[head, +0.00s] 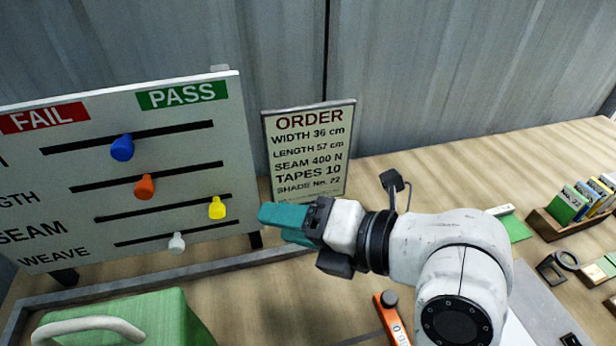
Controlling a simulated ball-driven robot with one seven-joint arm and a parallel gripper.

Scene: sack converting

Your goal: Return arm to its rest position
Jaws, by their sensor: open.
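My gripper (268,222) has teal fingers and is open, with nothing seen between them. It points left at the end of my white arm, just right of the yellow knob and below the order sign. The fingers overlap in this view, so the gap between them is hard to see. The slider board (75,118) stands upright at the left, with a red FAIL label and a green PASS label. Its blue knob (122,148), orange knob (145,187), yellow knob (217,208) and white knob (177,243) sit on separate slots. The yellow knob is near the right end of its slot.
The order sign (308,150) stands behind my gripper. A green case (125,322) with a pale handle is at the lower left. An orange tool (391,320) lies below my arm. A wooden card holder (547,224) and small items are at the right. A corrugated wall closes the back.

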